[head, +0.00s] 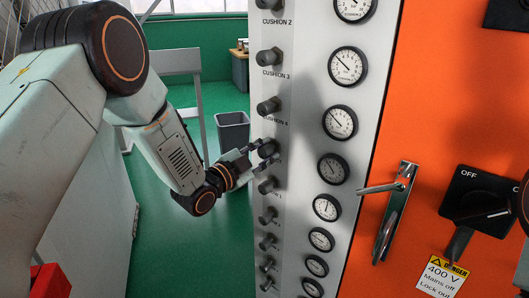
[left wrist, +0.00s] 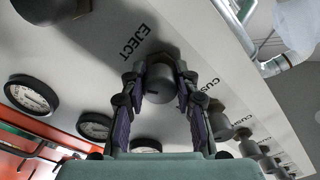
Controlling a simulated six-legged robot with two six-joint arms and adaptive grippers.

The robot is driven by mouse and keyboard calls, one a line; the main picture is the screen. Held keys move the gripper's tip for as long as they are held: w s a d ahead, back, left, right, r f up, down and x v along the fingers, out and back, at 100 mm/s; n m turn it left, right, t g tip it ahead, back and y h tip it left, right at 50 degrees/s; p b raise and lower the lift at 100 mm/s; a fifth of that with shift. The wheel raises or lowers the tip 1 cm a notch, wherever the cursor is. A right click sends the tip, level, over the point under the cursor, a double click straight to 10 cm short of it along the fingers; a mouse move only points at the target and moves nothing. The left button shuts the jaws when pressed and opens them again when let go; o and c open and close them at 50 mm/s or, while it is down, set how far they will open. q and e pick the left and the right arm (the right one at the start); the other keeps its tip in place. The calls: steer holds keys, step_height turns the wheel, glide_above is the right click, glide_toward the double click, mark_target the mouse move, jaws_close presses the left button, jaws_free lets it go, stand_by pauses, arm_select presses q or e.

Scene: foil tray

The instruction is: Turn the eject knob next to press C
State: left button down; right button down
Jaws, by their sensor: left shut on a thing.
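The eject knob (head: 267,148) is a dark grey round knob on the pale panel, below the knob labelled CUSHION 4. In the left wrist view the same knob (left wrist: 158,75) sits between my left fingers, with the word EJECT (left wrist: 132,40) printed beside it. My left gripper (head: 258,153) reaches in from the left and is shut on this knob. In the left wrist view the gripper's fingertips (left wrist: 162,84) lie on either side of it. No press label C can be read. My right gripper is not in view.
Similar knobs stand close above, such as the CUSHION 4 knob (head: 268,106), and below (head: 268,185). A column of round gauges (head: 340,121) runs to the right. An orange door has a metal handle (head: 388,210) and a black OFF switch (head: 480,200). A grey bin (head: 232,132) stands behind.

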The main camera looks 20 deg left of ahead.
arm_select(q)
steer(key=shift+m, duration=0.7)
steer(key=c, duration=1)
jaws_free()
steer(key=v, duration=1.2)
stand_by(1.5)
